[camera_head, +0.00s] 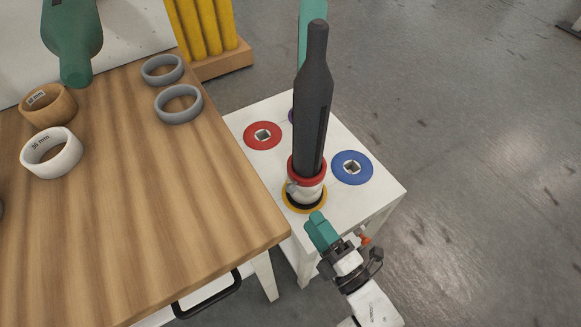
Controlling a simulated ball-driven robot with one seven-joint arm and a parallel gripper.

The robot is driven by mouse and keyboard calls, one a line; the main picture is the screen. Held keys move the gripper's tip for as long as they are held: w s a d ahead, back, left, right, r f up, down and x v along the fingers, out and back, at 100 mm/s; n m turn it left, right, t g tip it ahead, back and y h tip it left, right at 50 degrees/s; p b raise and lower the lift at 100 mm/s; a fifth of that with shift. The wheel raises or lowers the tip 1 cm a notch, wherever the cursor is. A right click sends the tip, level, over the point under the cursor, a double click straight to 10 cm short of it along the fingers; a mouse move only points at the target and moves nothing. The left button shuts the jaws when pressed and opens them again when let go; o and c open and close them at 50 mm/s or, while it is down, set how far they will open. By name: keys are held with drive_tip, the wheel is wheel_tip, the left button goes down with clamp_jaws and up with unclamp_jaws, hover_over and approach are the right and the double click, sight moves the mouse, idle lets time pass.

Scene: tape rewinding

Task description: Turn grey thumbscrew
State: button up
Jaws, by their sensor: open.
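A tall dark grey handle-like tool (313,100) stands upright on the small white table. At its foot are a red collar and a white ring (311,194), above a yellow disc (290,204). A small light grey knob on the left side of the white ring looks like the grey thumbscrew (291,187). My gripper (319,222), with teal fingers, is just below and in front of the ring, apart from the thumbscrew. It is open, though the gap between its fingers is hard to see from here. Nothing shows in it.
The white table (375,200) also bears a red disc (263,135) and a blue disc (352,167). A wooden table (150,220) on the left holds several rings and a teal object (72,40). A yellow rack (208,28) stands behind. The floor at right is clear.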

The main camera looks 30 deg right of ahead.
sight(290, 192)
drive_tip(key=w+g+p, duration=0.1)
drive_tip(key=w+p, duration=0.1)
drive_tip(key=w, duration=0.3)
drive_tip(key=w+n+g+p, duration=0.1)
drive_tip(key=w+p, duration=0.2)
drive_tip(key=w, duration=0.3)
drive_tip(key=shift+a+r, duration=0.1)
drive_tip(key=shift+r, duration=0.05)
idle(0.3)
clamp_jaws()
drive_tip(key=shift+f+b, duration=0.25)
drive_tip(key=shift+b, duration=0.3)
